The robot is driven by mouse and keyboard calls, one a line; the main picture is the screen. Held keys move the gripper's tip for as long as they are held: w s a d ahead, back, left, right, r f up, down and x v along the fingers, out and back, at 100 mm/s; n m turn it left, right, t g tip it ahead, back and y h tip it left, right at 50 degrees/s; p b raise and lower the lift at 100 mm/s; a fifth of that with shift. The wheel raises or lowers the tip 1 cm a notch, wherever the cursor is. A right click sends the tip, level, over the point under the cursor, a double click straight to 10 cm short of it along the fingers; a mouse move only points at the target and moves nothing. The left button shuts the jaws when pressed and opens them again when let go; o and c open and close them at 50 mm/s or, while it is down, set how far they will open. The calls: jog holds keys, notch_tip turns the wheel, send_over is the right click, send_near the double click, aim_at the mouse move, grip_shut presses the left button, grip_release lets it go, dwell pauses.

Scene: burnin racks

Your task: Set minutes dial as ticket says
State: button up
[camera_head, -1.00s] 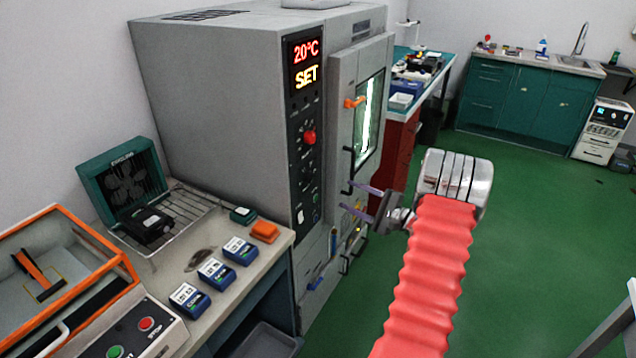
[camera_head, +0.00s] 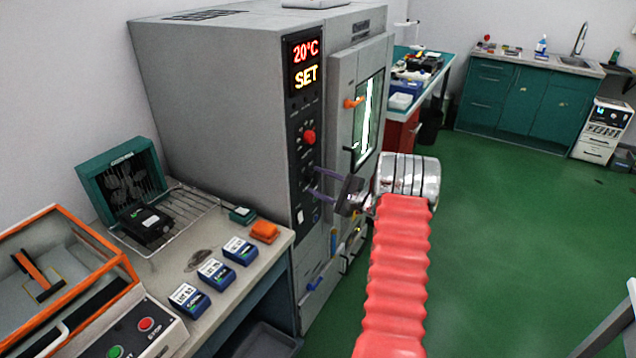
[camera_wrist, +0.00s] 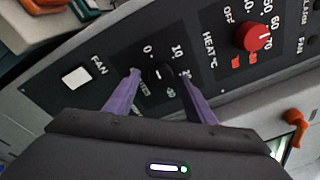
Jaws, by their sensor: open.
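The minutes dial (camera_wrist: 165,75) is a small black knob on the oven's dark control panel (camera_wrist: 105,55). Marks 0, 10 and 20 stand around it in the wrist view, and its label is partly covered by my finger. A short light mark shows on the knob, but I cannot tell its exact setting. My gripper (camera_wrist: 160,74) is open, with one purple finger on each side of the dial; I cannot tell whether they touch it. In the head view my gripper (camera_head: 313,180) points at the panel below the red knob. I see no readable ticket.
The red heat knob (camera_wrist: 258,36) is beside the dial, and a white fan switch (camera_wrist: 76,77) is on its other side. The display (camera_head: 305,62) reads 20°C and SET. Blue boxes (camera_head: 215,272) stand on the bench.

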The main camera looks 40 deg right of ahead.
jog(key=shift+w, duration=0.15)
jog(key=c, duration=1)
